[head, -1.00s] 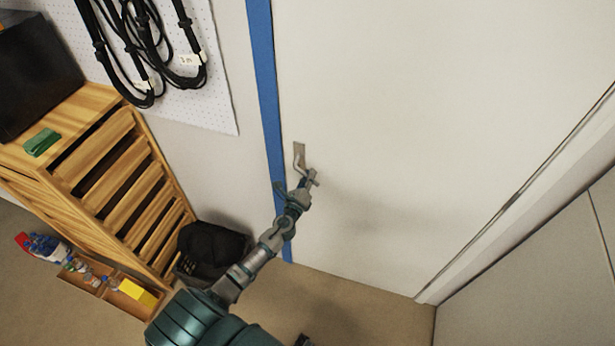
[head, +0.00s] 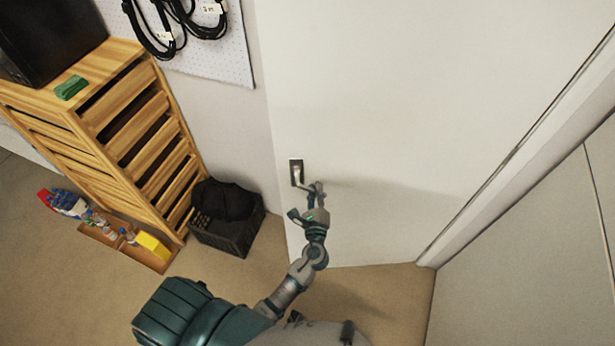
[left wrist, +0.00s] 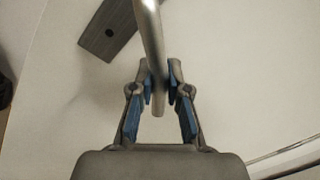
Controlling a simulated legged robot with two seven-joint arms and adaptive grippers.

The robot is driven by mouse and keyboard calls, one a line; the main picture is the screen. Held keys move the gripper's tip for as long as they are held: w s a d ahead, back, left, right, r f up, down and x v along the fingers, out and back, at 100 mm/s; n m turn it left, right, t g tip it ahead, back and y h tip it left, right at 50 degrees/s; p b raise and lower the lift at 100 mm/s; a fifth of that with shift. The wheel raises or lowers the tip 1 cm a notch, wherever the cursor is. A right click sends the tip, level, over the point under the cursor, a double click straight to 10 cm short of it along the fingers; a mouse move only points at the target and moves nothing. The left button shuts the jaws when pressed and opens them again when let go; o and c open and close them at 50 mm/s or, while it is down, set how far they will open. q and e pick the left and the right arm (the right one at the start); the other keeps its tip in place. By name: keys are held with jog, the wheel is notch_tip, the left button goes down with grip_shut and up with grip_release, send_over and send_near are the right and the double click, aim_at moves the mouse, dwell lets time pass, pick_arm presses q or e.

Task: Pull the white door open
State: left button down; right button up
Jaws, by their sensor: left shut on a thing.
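A metal lever handle (head: 298,173) on a dark plate sits near that edge. My left gripper (head: 314,190) is at the handle's free end. In the left wrist view, the handle bar (left wrist: 150,40) runs down between the blue-padded fingers of the left gripper (left wrist: 159,85), which are shut on it near its tip. The handle plate (left wrist: 108,30) shows at the upper left. My right gripper is not in view.
A black crate (head: 230,225) with dark cloth stands left of the door edge. A wooden slatted cabinet (head: 150,120) and a low tray (head: 100,238) of bottles are farther left. Grey panels (head: 530,260) stand at the right. Carpet in front of the door is clear.

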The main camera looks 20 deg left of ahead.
pick_arm(q)
jog(key=shift+v, duration=0.95)
jog(key=c, duration=1.2)
grip_release()
jog(key=shift+d+f+y, duration=0.15)
jog(key=shift+y, duration=0.15)
jog(key=shift+o, duration=0.3)
jog(key=shift+w, duration=0.15)
jog(key=shift+d, duration=0.1)
jog(key=r+v, duration=0.1)
jog(key=v, duration=1.1)
jog(key=shift+d+f, duration=0.15)
jog(key=shift+f, duration=0.15)
